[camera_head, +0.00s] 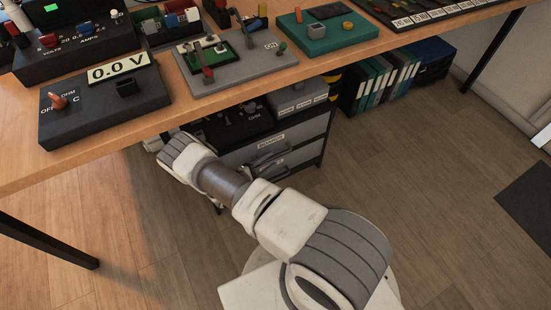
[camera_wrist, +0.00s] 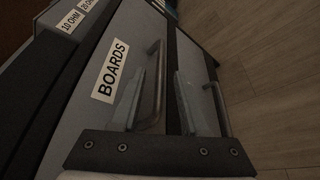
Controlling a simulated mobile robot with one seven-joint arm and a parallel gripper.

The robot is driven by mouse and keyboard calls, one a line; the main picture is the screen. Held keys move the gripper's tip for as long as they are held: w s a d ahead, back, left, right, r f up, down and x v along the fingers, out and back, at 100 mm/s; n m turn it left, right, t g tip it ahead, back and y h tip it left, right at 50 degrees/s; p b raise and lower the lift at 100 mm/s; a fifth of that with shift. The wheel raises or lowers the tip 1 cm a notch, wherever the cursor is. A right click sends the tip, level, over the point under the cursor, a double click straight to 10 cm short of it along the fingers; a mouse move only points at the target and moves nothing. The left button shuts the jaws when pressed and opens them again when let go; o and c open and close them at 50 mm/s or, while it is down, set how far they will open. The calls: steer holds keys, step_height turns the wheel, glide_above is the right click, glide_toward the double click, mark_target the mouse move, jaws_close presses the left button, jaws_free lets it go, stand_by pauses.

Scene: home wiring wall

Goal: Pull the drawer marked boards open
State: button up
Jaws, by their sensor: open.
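The grey drawer marked BOARDS (camera_wrist: 123,45) fills the middle of the wrist view, its white label beside a bar handle (camera_wrist: 155,70). It looks shut in its dark cabinet. In the head view its label (camera_head: 271,140) shows under the workbench. My gripper (camera_wrist: 160,78) is open at the drawer front, with one finger on each side of the handle. The handle lies between the fingers, and I cannot tell whether either finger touches it. In the head view my arm reaches under the bench and my fingers are hard to make out.
A second drawer with its own handle (camera_wrist: 218,105) sits beside the right finger in the wrist view. The workbench (camera_head: 120,165) overhangs the cabinet and carries a meter and several boards. Binders (camera_head: 385,78) stand right of the cabinet. The wooden floor (camera_head: 420,150) in front is clear.

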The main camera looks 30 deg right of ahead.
mark_target(273, 158)
steer(key=shift+b+x, duration=0.35)
steer(key=shift+x, duration=1.7)
jaws_close()
